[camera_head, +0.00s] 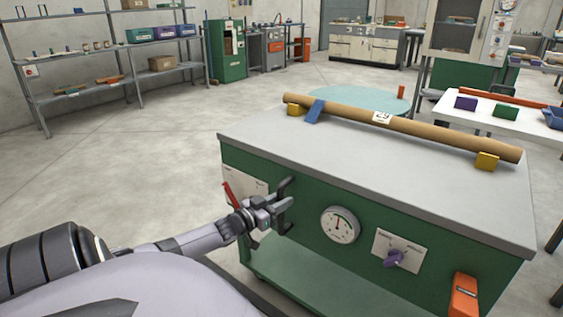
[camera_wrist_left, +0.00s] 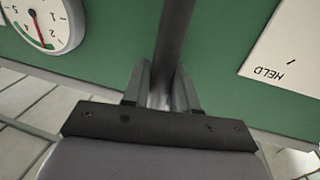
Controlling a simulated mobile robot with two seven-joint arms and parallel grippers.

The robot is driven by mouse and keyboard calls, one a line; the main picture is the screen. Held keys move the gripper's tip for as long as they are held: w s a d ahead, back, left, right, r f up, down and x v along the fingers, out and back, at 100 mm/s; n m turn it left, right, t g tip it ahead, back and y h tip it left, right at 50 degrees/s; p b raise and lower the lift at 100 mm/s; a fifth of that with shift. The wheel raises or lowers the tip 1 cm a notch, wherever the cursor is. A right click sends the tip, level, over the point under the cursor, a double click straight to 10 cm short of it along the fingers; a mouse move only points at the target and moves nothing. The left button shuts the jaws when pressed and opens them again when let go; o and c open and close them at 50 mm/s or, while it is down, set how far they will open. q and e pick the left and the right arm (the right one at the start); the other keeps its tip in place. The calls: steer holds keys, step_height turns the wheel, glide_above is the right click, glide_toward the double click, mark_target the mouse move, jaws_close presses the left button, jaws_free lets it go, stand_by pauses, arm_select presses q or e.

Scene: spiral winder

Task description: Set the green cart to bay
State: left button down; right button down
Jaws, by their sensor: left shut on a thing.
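The green cart (camera_head: 300,270) has a grey top and stands in front of me. My left gripper (camera_head: 278,207) is shut on a dark upright handle (camera_head: 286,188) on the cart's front panel. In the left wrist view the gripper (camera_wrist_left: 162,92) has its fingers on both sides of the dark bar (camera_wrist_left: 175,35). A red lever (camera_head: 231,195) sits left of the gripper by a white plate, which reads "HELD" in the left wrist view (camera_wrist_left: 280,60). My right gripper is not in view.
The cart front also has a dial gauge (camera_head: 340,225), a purple knob (camera_head: 394,257) and an orange box (camera_head: 463,296). A long brown tube (camera_head: 420,128) lies on its top. Shelves (camera_head: 110,50) and a white table (camera_head: 485,112) stand beyond. Open floor (camera_head: 130,150) lies to the left.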

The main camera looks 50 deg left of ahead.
arm_select(q)
steer(key=c, duration=1)
jaws_free()
steer(key=shift+a, duration=0.1)
steer(key=shift+s, duration=0.15)
steer(key=s+p, duration=0.2)
steer(key=s, duration=0.5)
